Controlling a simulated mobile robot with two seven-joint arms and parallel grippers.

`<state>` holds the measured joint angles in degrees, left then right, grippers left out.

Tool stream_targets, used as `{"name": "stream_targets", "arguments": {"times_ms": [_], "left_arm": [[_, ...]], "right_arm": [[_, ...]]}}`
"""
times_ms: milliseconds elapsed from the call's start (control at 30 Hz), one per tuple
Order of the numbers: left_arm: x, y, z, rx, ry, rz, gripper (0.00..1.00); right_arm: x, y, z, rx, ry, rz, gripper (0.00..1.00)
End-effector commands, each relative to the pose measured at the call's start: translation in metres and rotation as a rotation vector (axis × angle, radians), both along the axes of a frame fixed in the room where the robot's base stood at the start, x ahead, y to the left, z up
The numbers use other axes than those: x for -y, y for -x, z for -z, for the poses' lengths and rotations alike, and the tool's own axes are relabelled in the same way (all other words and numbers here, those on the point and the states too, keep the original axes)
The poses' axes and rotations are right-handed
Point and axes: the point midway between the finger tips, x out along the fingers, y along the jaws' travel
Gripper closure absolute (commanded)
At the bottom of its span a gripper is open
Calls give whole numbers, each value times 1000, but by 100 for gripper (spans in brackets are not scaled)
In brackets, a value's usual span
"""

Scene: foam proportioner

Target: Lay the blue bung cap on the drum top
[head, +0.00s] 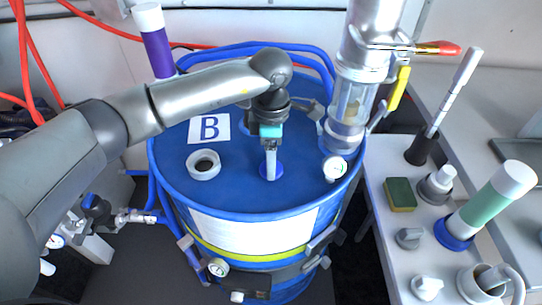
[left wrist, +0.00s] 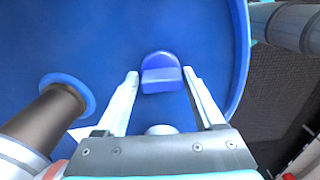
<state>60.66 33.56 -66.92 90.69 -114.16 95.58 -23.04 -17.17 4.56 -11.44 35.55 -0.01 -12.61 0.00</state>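The blue bung cap (head: 264,172) is at the drum top, just below my left fingertips; it has a round base and a raised flat tab. In the left wrist view the cap (left wrist: 161,77) sits between the fingertips, with a narrow gap at each side. My left gripper (head: 270,176) points down and looks open around the tab. It also fills the lower left wrist view (left wrist: 161,76). I cannot tell whether the cap rests fully on the top. The blue drum top (head: 225,200) lies below. My right gripper is not in view.
A white ring (head: 203,166), a B label (head: 209,128) and a gauge (head: 334,168) are on the drum top. A clear cylinder (head: 352,100) stands at its right rear. A side bench (head: 385,220) carries a sponge (head: 400,194) and a green-banded tube (head: 490,205).

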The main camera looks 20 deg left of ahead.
Motion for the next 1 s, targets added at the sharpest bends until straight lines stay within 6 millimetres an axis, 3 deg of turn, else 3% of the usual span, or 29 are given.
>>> {"name": "stream_targets", "arguments": {"times_ms": [133,467,567,1000], "left_arm": [[0,0,0,-1,-1,-1,14],[0,0,-4,-1,-1,-1,14],[0,-1,-17,4,0,0,14],[0,-1,-106,3,0,0,14]], "right_arm": [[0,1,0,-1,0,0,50],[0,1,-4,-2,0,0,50],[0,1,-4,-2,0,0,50],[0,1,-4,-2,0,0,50]]}}
